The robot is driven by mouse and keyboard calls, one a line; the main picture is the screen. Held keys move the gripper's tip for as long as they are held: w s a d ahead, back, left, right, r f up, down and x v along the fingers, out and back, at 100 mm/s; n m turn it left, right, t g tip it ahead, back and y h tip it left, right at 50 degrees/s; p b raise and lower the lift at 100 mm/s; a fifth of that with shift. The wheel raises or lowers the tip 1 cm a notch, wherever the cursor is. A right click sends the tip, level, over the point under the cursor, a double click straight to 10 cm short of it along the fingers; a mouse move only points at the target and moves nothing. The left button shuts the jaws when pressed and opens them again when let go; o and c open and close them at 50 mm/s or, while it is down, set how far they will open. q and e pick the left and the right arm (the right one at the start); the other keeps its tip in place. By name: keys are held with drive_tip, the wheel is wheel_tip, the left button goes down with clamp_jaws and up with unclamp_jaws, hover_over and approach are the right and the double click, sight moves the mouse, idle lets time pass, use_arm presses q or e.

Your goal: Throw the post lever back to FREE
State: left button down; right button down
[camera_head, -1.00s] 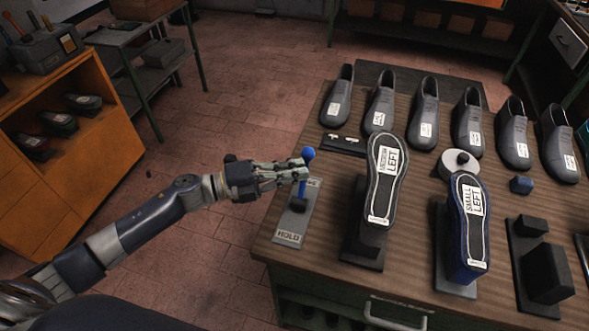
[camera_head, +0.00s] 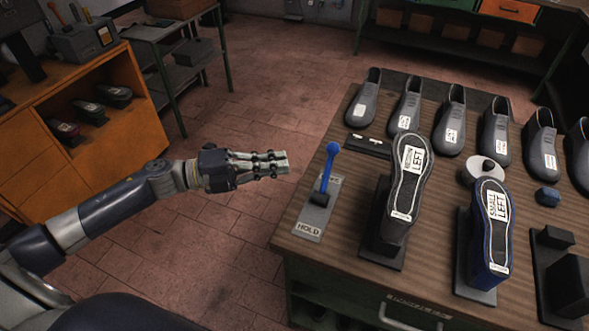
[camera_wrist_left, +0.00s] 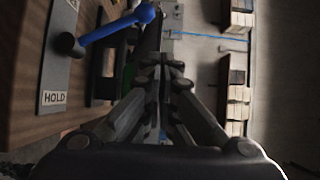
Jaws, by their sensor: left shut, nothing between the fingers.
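The post lever (camera_head: 328,172) is a blue rod with a ball on top, rising from a dark pivot on a grey plate (camera_head: 313,220) at the bench's left edge. The plate's near end reads HOLD; the far label is mostly hidden behind the lever. The lever leans toward the far end, away from HOLD. It also shows in the left wrist view (camera_wrist_left: 112,27), at upper left. My left gripper (camera_head: 286,163) is shut and empty, left of the lever and apart from it, over the floor. Its closed fingers show in the left wrist view (camera_wrist_left: 163,75). My right gripper is out of view.
Right of the plate stand a MEDIUM LEFT shoe form (camera_head: 410,180) and a blue-edged SMALL LEFT one (camera_head: 490,235). Several grey shoes (camera_head: 405,105) line the bench's back. An orange shelf unit (camera_head: 140,130) is at left. The floor between is clear.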

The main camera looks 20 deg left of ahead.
use_arm(q)
drive_tip(key=shift+s+a+r, duration=0.35)
drive_tip(key=shift+s+a, duration=0.25)
drive_tip(key=shift+a, duration=0.2)
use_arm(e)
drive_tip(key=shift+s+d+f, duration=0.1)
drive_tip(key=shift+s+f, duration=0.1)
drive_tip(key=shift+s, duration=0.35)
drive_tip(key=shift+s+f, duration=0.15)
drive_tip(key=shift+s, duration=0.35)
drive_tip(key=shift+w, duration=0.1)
